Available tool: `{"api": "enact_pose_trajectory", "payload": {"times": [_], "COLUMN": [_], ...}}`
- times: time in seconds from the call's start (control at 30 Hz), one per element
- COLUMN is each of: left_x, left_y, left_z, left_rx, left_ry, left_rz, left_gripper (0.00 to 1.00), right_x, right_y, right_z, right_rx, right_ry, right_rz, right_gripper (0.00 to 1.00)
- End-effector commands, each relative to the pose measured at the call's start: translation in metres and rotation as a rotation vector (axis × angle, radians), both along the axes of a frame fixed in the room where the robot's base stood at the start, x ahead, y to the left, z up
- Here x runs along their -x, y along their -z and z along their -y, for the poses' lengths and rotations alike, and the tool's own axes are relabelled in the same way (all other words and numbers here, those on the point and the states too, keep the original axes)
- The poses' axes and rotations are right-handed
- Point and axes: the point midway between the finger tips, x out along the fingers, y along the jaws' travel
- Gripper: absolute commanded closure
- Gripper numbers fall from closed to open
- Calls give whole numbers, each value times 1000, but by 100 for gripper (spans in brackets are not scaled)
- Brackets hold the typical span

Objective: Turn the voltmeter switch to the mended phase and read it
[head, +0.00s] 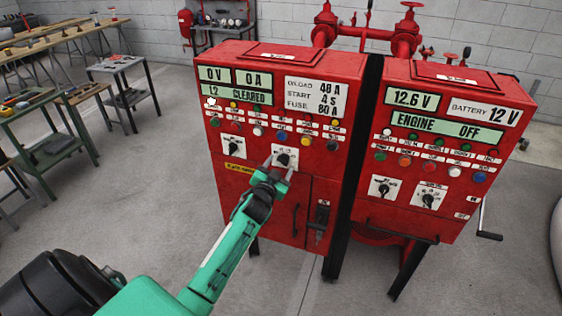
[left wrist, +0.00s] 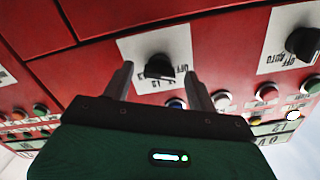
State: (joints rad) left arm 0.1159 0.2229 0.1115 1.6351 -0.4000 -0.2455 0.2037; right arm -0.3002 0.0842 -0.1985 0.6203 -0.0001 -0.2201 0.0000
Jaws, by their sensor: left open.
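The left red cabinet (head: 262,190) has a black rotary switch (head: 283,158) on a white plate, low in its control panel. In the left wrist view the switch (left wrist: 158,67) has a plate marked OFF, with L2 or L3 lettering partly hidden. My left gripper (head: 280,168) is open, its fingers on either side of the switch; I cannot tell whether they touch it. The knob's exact pointing is unclear. The voltage display (head: 213,75) reads 0 V, the current display (head: 255,79) 0 A, and the line below (head: 236,97) reads L2 CLEARED. My right gripper is not in view.
A second rotary switch (head: 233,146) sits left of the first, and buttons and lamps line the panel above. A handle (head: 321,215) juts out at lower right. The right cabinet (head: 420,170) shows 12.6 V and ENGINE OFF. Work tables (head: 55,150) stand left; the floor between is clear.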

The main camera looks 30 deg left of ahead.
Motion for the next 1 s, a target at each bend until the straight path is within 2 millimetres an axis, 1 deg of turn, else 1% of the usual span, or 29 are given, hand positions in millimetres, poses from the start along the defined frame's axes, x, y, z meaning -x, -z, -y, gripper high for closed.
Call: {"api": "enact_pose_trajectory", "payload": {"times": [0.1,0.2,0.53,0.67,0.7,0.77,1.0], "left_x": [-11,-15,-17,-17,-17,-17,-17], "left_y": [-1,0,0,0,1,1,1], "left_z": [-2,-3,-4,-4,-4,-4,-4], "left_rx": [0,0,1,1,1,1,-14], "left_ry": [0,1,1,1,1,1,1], "left_rz": [0,-1,0,0,0,0,-4], "left_gripper": [42,42,42,67,75,87,86], "right_x": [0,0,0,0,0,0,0], "right_y": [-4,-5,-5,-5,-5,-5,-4], "right_z": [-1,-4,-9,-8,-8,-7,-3], "right_rx": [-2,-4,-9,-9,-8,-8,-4], "right_ry": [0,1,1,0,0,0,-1], "right_rz": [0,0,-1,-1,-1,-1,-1], "right_gripper": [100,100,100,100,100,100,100]}}
